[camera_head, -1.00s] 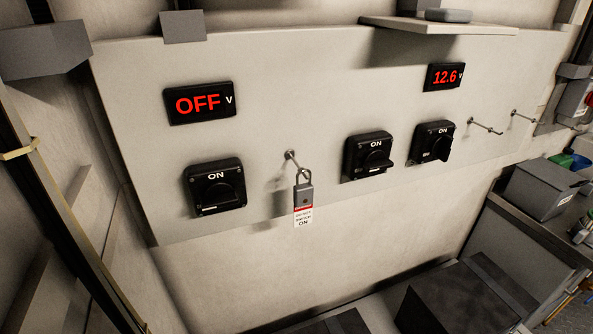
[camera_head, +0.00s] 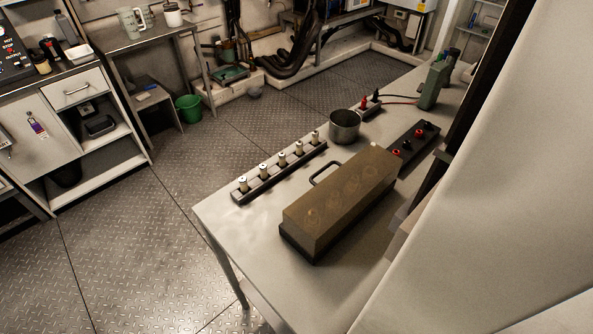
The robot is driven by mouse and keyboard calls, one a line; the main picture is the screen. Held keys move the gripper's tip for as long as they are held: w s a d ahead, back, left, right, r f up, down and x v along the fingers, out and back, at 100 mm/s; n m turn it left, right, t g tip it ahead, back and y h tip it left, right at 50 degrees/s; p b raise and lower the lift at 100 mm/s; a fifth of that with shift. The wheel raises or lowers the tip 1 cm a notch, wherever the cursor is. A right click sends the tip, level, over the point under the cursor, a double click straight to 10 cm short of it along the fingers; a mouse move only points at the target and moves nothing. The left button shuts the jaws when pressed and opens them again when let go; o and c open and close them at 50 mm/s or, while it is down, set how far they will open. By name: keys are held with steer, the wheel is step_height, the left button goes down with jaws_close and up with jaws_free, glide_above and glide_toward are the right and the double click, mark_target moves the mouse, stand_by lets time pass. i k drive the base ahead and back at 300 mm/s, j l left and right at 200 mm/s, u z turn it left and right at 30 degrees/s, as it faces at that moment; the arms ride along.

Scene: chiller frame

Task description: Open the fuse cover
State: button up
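The fuse cover (camera_head: 338,203) is a long, brownish see-through box on a dark base (camera_head: 296,246), on the grey workbench (camera_head: 232,222). It looks closed down over the base. Several round shapes show dimly through it. A dark handle (camera_head: 324,171) stands out from its left long side. My gripper is not in view.
A rack with several fuses (camera_head: 282,160) lies left of the cover. A metal pot (camera_head: 344,125), a black strip with red and black terminals (camera_head: 413,146) and a green device (camera_head: 433,86) stand behind. A pale panel (camera_head: 500,190) borders the right. Floor (camera_head: 150,240) is open at left.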

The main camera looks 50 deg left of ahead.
mark_target(302, 205)
steer(key=k+j, duration=0.1)
steer(key=j, duration=0.4)
steer(key=k+j, duration=0.1)
steer(key=j, duration=0.85)
steer(key=k+j, duration=0.15)
steer(key=j, duration=0.3)
steer(key=k+j, duration=0.1)
steer(key=j, duration=0.4)
steer(key=k+j, duration=0.1)
steer(key=j, duration=0.35)
